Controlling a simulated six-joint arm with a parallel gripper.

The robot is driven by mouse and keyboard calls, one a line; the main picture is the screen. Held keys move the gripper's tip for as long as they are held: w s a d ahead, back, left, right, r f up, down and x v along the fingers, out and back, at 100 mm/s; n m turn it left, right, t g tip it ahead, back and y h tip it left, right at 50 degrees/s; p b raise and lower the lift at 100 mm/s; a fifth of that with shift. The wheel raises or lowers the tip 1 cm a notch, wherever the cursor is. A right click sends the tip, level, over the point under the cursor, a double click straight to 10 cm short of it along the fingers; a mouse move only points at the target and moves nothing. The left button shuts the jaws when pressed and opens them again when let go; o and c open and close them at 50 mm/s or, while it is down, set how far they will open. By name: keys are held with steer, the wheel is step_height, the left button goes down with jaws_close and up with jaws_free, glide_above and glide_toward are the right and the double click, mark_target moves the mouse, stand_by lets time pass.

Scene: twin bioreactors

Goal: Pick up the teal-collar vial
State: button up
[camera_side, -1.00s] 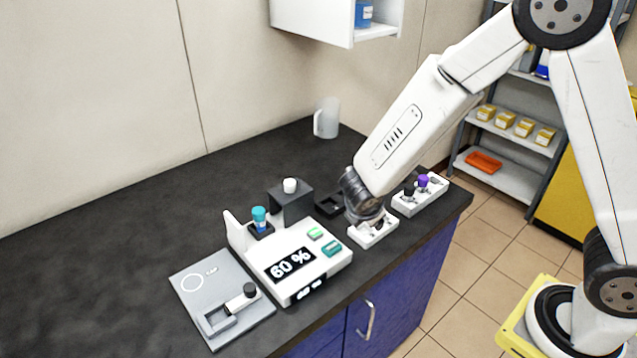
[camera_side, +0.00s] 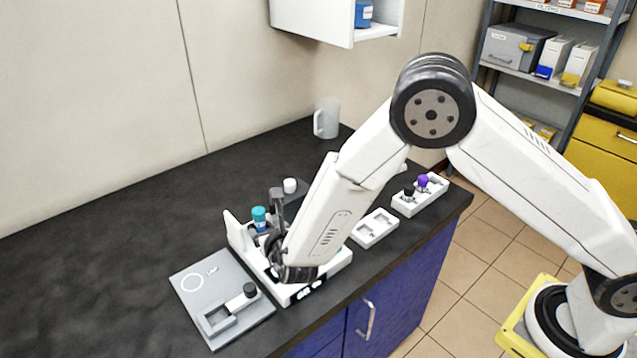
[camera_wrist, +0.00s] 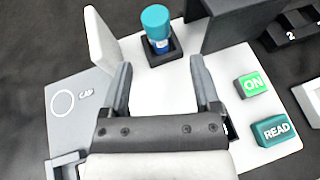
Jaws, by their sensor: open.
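The teal-collar vial (camera_side: 259,219) has a teal cap over a blue body and stands upright in a dark square socket (camera_wrist: 165,57) on a white instrument. The vial also shows in the wrist view (camera_wrist: 157,28), beyond the fingertips and roughly between their lines. My gripper (camera_wrist: 160,77) is open and empty, with its two grey fingers spread over the white instrument. In the side view my gripper (camera_side: 274,220) is just right of the vial, and its fingers are partly hidden. I see no contact with the vial.
The white instrument (camera_wrist: 195,75) carries a green ON button (camera_wrist: 252,84), a teal READ button (camera_wrist: 276,130) and an upright white flap (camera_wrist: 101,46). A dark block (camera_wrist: 235,20) stands close right of the vial. A grey plate (camera_side: 205,290) lies left; a white rack (camera_side: 420,197) is right.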

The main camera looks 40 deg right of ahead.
mark_target(261, 222)
steer(key=shift+x, duration=1.3)
steer(key=shift+w, duration=0.1)
steer(key=shift+x, duration=2.5)
steer(key=shift+f, duration=0.1)
jaws_close()
